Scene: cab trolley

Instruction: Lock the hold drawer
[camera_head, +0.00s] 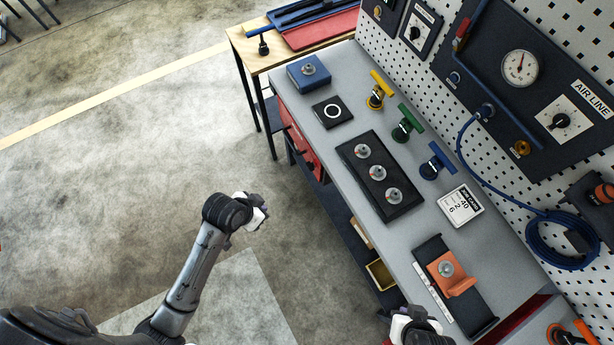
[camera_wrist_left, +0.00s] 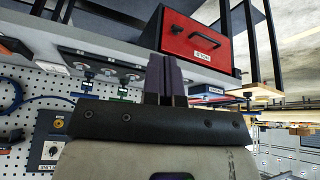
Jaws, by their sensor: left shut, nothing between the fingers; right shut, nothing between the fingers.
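A red drawer front (camera_head: 300,143) shows under the far end of the bench in the head view. In the left wrist view a red drawer (camera_wrist_left: 197,42) has a black handle, a small white label too small to read surely, and a small dark round spot at upper left. My left gripper (camera_head: 262,212) is shut and empty, out over the floor left of the bench. Its closed fingers (camera_wrist_left: 164,62) point toward the red drawer, apart from it. My right gripper (camera_head: 408,318) is shut and empty at the bottom of the head view, near the bench's front edge.
A pegboard with a gauge (camera_head: 520,68) stands behind. The floor at left is clear.

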